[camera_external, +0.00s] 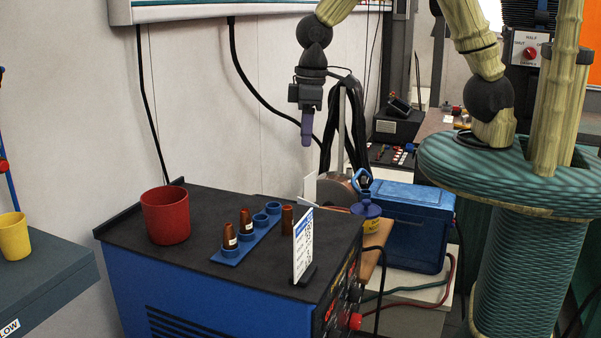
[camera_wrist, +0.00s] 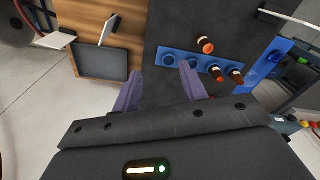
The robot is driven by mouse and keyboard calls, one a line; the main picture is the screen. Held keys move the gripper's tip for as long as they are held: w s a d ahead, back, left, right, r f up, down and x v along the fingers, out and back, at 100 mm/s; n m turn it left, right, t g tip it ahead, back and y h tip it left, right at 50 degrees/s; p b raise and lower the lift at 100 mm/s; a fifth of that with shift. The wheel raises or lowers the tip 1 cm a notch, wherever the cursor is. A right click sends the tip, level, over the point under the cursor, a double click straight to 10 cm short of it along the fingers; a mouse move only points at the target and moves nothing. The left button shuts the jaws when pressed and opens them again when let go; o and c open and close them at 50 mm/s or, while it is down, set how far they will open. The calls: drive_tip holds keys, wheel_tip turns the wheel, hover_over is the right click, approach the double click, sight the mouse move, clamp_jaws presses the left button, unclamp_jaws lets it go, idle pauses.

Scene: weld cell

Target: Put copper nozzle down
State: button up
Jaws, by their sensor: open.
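Two other copper nozzles, (camera_external: 229,236) and (camera_external: 246,221), sit in the rack's near-left seats; the two seats toward the right are empty. My gripper (camera_external: 307,142) is high above the machine top, pointing down. In the wrist view its fingers (camera_wrist: 161,74) are apart with nothing between them.
A red cup (camera_external: 165,215) stands left of the rack on the machine top (camera_external: 205,200). An upright white sign (camera_external: 303,246) stands at the right, close to the loose nozzle. A blue box (camera_external: 405,220) and a yellow pot (camera_external: 367,217) are farther right.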

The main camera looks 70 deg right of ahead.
drive_tip(key=s+d+r+m+t, duration=0.1)
drive_tip(key=s+d, duration=0.3)
drive_tip(key=d, duration=0.4)
drive_tip(key=s+d+r+m, duration=0.1)
drive_tip(key=s+d+m, duration=0.2)
drive_tip(key=d, duration=0.5)
drive_tip(key=shift+s+d+r+m+t, duration=0.25)
drive_tip(key=shift+s+r+m+t, duration=0.15)
drive_tip(key=shift+s, duration=0.5)
drive_tip(key=shift+o, duration=0.5)
